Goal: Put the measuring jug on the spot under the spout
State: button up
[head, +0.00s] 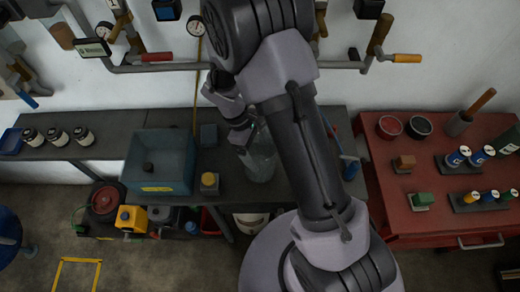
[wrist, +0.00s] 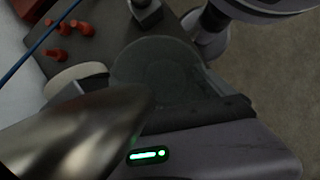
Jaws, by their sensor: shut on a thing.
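The measuring jug (head: 261,160) is clear and see-through, at the grey bench just right of the yellow-topped block. My gripper (head: 247,135) is shut on the jug near its top. In the wrist view a round translucent shape (wrist: 160,70), which looks like the jug, shows beyond the gripper's dark body. My arm covers much of the bench around the jug. I cannot make out the spout or the spot under it. I cannot tell whether the jug's base touches the bench.
A blue-grey bin (head: 160,163) and a yellow-topped block (head: 209,182) stand left of the jug. Pipes with valves (head: 160,67) run along the wall. A red cart (head: 440,225) with cans stands at right.

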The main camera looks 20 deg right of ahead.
jog(key=o, duration=1.8)
jog(key=shift+s+f, duration=0.5)
jog(key=shift+f, duration=0.15)
jog(key=p+v, duration=0.1)
jog(key=v, duration=0.5)
jog(key=p+v, duration=0.2)
jog(key=v, duration=0.5)
jog(key=shift+w+d+r, duration=0.1)
jog(key=shift+w+r, duration=0.2)
